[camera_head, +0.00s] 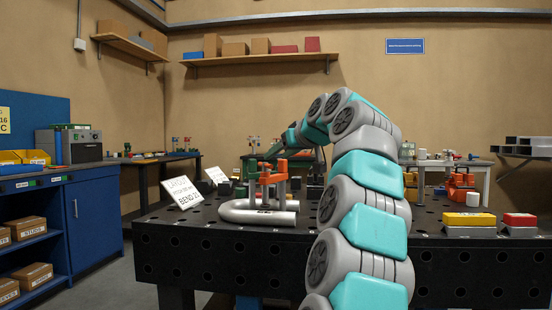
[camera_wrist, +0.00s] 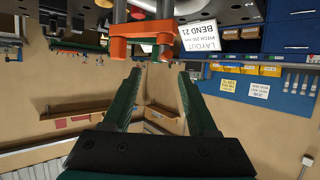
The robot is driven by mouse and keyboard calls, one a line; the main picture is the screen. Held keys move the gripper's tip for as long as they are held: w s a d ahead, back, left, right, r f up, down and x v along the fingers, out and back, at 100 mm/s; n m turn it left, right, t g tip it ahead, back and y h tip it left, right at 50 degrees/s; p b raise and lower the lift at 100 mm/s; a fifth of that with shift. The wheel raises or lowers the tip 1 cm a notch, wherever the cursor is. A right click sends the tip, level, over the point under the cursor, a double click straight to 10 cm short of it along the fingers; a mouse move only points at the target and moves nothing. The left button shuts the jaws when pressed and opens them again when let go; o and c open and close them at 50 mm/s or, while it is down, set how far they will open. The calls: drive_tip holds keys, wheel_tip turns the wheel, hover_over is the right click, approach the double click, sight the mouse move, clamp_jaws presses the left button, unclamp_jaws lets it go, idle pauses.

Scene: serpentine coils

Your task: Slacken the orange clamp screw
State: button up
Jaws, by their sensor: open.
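An orange clamp (camera_head: 273,180) with upright grey posts stands over a light grey bent tube (camera_head: 258,214) on the dark perforated table. In the wrist view, which is upside down, the orange clamp part (camera_wrist: 140,28) with grey posts lies at the top of the picture, just beyond the fingertips. My gripper (camera_wrist: 157,72) is open, its two dark green fingers apart with nothing seen between them. I cannot tell whether a fingertip touches the clamp. Which orange part is the screw is unclear.
A white layout sign (camera_head: 181,192) stands left of the tube. Yellow (camera_head: 469,219) and red (camera_head: 519,220) topped blocks sit at the table's right. Another orange device (camera_head: 461,186) stands behind. A blue cabinet (camera_head: 91,220) is at the left.

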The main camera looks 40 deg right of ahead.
sight(265, 167)
drive_tip(key=w+f+y+p, duration=0.1)
drive_tip(key=w, duration=0.1)
drive_tip(key=w+f+n+p, duration=0.1)
drive_tip(key=w, duration=0.2)
drive_tip(key=w+d+f+n+y+p, duration=0.1)
drive_tip(key=w, duration=0.1)
drive_tip(key=shift+w+y, duration=0.15)
drive_tip(key=shift+y, duration=0.15)
idle(0.5)
drive_tip(key=shift+c, duration=0.4)
clamp_jaws()
